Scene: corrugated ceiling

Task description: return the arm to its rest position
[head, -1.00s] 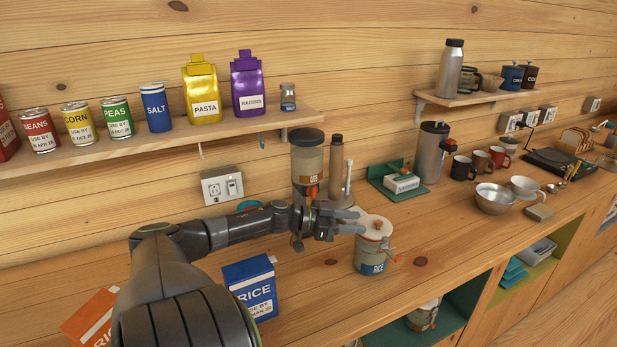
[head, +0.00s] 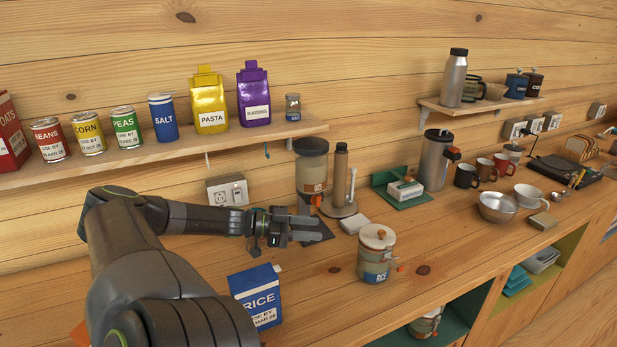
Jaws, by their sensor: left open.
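My left arm comes in from the lower left and bends to the right over the counter. My left gripper (head: 304,229) is open and empty, in front of the wall outlet and left of the rice jar. The rice jar (head: 375,256) stands upright on the counter with its pale lid on, apart from the gripper. A blue rice box (head: 256,296) stands below the forearm. My right gripper is not in view.
A tall dispenser (head: 311,167) and a paper-towel-like stand (head: 340,180) are just behind the gripper. The wall shelf (head: 180,143) with cans and bags runs above the arm. Bare counter (head: 420,235) lies right of the rice jar.

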